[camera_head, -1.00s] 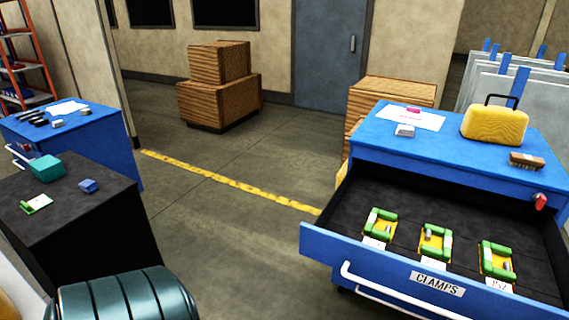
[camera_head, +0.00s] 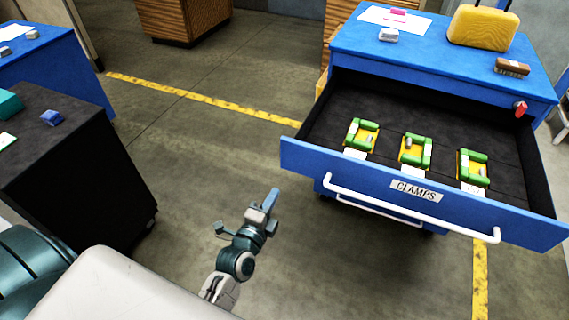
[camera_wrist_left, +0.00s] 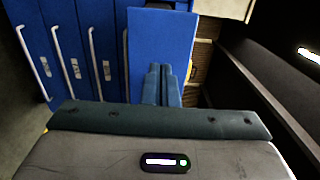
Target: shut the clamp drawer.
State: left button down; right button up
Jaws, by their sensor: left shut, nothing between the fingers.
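The clamp drawer (camera_head: 345,176) stands pulled out of the blue cabinet (camera_head: 440,55) in the head view. Its blue front has a white bar handle (camera_head: 410,212) and a CLAMPS label (camera_head: 415,191). Several green and yellow clamps lie inside, among them one at the left (camera_head: 361,135). My left gripper (camera_head: 270,200) is shut and empty, in front of and left of the drawer front, apart from it in the head view. In the left wrist view its fingers (camera_wrist_left: 161,84) are together, with a blue panel behind them. My right gripper is out of view.
A yellow case (camera_head: 482,27), a brown brush (camera_head: 511,67) and paper (camera_head: 395,18) lie on the cabinet top. A red tag (camera_head: 520,107) hangs at its right edge. A dark cabinet (camera_head: 80,165) stands left. The floor between is clear.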

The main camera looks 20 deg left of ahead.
aim_at(294, 160)
pick_arm(q)
jog(key=w+p, duration=0.2)
jog(key=w, duration=1)
jog(key=shift+p, duration=0.3)
